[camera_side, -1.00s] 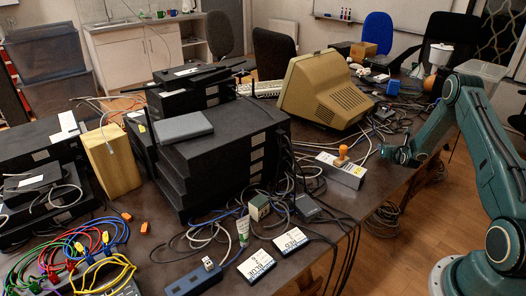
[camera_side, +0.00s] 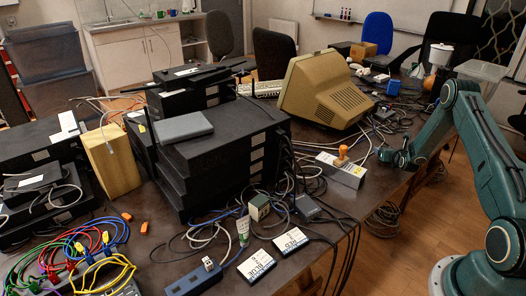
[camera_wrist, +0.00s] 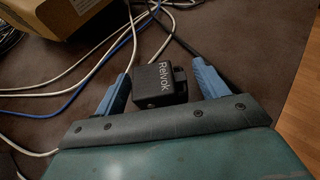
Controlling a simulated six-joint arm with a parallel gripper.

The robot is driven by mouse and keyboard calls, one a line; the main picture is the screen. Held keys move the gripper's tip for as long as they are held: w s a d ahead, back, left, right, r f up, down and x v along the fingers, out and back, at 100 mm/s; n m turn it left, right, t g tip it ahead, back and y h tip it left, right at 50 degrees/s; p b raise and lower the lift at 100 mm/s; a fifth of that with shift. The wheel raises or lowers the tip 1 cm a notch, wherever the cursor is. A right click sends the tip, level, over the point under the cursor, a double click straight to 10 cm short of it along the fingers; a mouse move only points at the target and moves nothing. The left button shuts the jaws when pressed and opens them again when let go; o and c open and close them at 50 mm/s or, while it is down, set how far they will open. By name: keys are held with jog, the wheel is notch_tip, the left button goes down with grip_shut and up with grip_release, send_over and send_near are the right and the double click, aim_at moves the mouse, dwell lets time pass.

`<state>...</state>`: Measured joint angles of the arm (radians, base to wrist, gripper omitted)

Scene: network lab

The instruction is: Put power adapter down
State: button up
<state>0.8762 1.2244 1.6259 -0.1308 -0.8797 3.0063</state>
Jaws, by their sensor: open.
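The power adapter (camera_wrist: 158,84) is a small black block with the light word "Reivok" on it, and it lies on the dark table in the wrist view. My gripper (camera_wrist: 164,72) is open, with one blue finger on each side of the adapter. There is a gap between each finger and the adapter. In the side view my gripper (camera_side: 383,152) is low at the table's right part, just right of the beige monitor. The adapter cannot be made out there.
White, blue and black cables (camera_wrist: 75,92) run across the table near the adapter. The beige monitor (camera_side: 322,92) stands to the left of my gripper. The table's right edge is close.

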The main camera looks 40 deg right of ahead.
jog(key=shift+r, duration=0.2)
jog(key=shift+v, duration=6.05)
jog(key=shift+f, duration=0.1)
jog(key=w+a+r+n+t+y, duration=0.1)
jog(key=w+a+r+n+y, duration=0.3)
jog(key=w+a+r+n, duration=0.45)
jog(key=s+a+r+n+y, duration=0.2)
jog(key=a+r+n+y, duration=0.1)
jog(key=a+r+n, duration=1.15)
jog(key=s+a+r+n+g+y, duration=0.25)
jog(key=s+a+r+n, duration=0.35)
jog(key=s+a+n, duration=0.6)
jog(key=s+a+n+g, duration=0.1)
jog(key=s+a+n, duration=0.2)
jog(key=s+n, duration=0.2)
jog(key=s+a+r+n+g, duration=0.1)
jog(key=s+a+n, duration=0.2)
jog(key=s+n, duration=0.2)
jog(key=s, duration=0.3)
jog(key=shift+r, duration=0.25)
